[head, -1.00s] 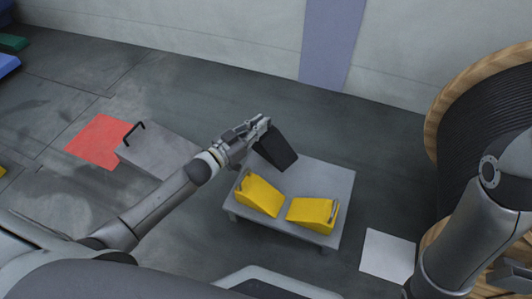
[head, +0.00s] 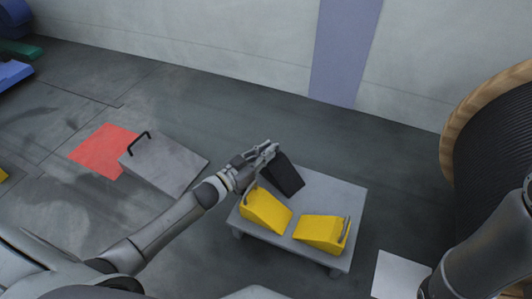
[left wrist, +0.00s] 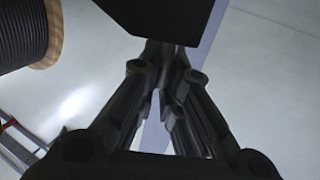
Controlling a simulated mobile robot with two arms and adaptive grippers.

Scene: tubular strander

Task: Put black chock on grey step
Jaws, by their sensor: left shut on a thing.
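The black chock (head: 284,176) is a dark wedge held tilted in my left gripper (head: 268,154). The gripper is shut on its upper end. In the left wrist view the chock (left wrist: 150,16) is a dark block at the fingertips (left wrist: 165,48). The grey step (head: 333,195) is a low platform on short legs. The chock overlaps its back left part in the head view; I cannot tell whether it touches. My right gripper is not in view; only my right arm shows at the lower right.
Two yellow chocks (head: 264,211) (head: 320,232) sit on the front of the step. A grey wedge with a black handle (head: 165,165) stands left, beside a red floor patch (head: 103,150). A large cable reel (head: 490,140) stands right. A white floor patch (head: 398,275) lies front right.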

